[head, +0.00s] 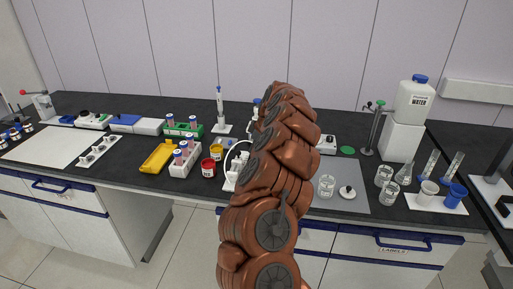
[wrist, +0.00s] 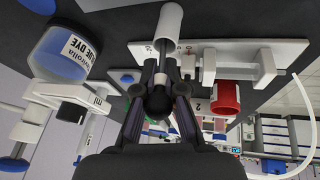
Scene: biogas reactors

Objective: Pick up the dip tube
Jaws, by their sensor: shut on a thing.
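My gripper (wrist: 160,80) is shut on a slim rod, which I take to be the dip tube (wrist: 169,24). It has a white cylindrical far end, a thin dark shaft and a black ball at the near end, between the fingers. The white end lies over or against the edge of a white plate with small markings (wrist: 290,50); I cannot tell if they touch. In the head view my own brown arm covers the gripper and the rod.
A blue dye bottle (wrist: 65,52) is close on the left in the wrist view; a red container (wrist: 226,97) and curved white tube (wrist: 301,125) are on the right. On the bench stand a yellow tray (head: 158,156), a white tube rack (head: 186,160), glassware (head: 327,185) and a water tank (head: 412,100).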

